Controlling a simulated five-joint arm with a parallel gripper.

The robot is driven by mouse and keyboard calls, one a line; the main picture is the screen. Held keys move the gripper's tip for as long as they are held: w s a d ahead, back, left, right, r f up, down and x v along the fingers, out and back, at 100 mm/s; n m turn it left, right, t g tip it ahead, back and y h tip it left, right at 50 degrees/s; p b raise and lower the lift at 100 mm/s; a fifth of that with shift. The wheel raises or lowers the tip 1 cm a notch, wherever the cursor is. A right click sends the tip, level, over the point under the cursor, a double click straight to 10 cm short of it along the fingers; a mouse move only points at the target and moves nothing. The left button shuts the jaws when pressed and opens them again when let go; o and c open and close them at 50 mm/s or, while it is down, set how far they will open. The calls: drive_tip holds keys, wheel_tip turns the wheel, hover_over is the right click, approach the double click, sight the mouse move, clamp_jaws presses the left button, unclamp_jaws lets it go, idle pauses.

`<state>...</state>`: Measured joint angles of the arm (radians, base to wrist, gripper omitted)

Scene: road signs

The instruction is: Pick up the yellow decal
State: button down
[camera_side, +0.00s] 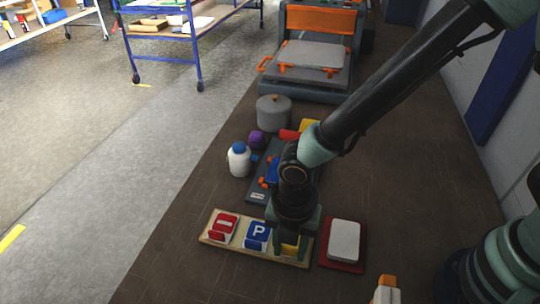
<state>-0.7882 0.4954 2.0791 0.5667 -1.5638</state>
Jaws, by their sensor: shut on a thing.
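The yellow decal (291,248) is at the right end of a pale wooden board (262,249), partly hidden by my gripper. My gripper (291,240) points down over it and is shut on it. A red and white decal (222,226) and a blue decal with a white P (257,236) stand on the same board to the left. I cannot tell whether the yellow decal is clear of the board.
A red plate with a white block (344,241) lies right of the board. Behind are a white bottle with a blue cap (239,160), a grey pot (274,112), a purple object (257,138) and an orange-topped machine (318,50). The dark table is clear at front left.

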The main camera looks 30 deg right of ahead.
sight(289, 249)
wheel_tip(289, 249, up, 23)
drive_tip(key=shift+f, duration=0.15)
idle(0.9)
idle(0.5)
